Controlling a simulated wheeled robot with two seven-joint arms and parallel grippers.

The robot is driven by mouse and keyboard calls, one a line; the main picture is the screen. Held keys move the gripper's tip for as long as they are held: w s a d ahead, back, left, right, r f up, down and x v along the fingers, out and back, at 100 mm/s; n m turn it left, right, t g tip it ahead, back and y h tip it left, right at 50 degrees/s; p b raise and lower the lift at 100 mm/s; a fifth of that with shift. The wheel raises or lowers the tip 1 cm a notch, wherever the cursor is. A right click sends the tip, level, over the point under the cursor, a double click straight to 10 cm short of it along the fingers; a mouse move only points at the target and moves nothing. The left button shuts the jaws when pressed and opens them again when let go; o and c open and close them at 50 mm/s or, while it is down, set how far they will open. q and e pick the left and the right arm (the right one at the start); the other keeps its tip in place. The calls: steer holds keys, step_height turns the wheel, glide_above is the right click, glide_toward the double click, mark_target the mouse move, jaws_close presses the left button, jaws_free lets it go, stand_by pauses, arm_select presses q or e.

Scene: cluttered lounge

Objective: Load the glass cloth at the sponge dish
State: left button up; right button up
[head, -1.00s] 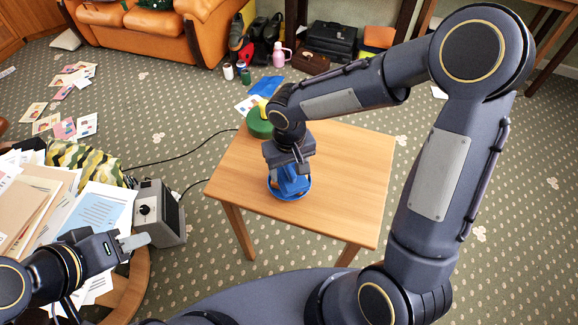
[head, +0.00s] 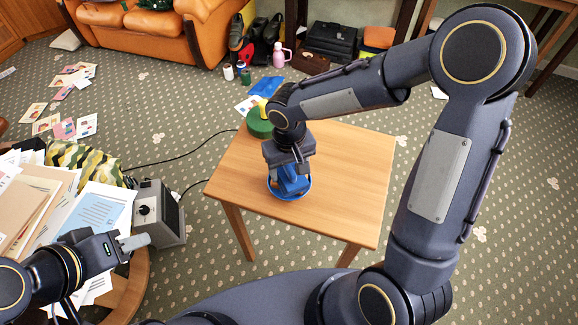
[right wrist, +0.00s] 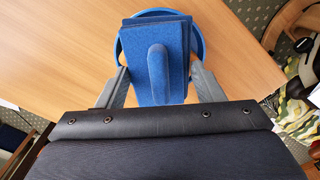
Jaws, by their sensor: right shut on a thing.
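My right gripper (right wrist: 160,84) is shut on a blue folded cloth (right wrist: 175,32) with a raised ridge on top. In the head view the cloth (head: 290,180) shows below that gripper (head: 291,171). A round blue dish (right wrist: 199,45) lies under the cloth on the small table; its rim also shows in the head view (head: 305,195). The cloth hides most of the dish, and I cannot tell whether it touches the bottom. My left gripper (head: 135,242) is far left of the dish, away from the small table; its jaw gap is not clear.
The wooden table (head: 345,190) is mostly bare. A round green thing (head: 259,124) with a yellow piece on it stands at its back left edge. A grey box-like device (head: 160,212) and papers (head: 95,215) lie left, near my left gripper. Dark cables cross the carpet.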

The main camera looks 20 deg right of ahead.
steer(key=shift+r+p, duration=2.6)
steer(key=shift+r, duration=0.85)
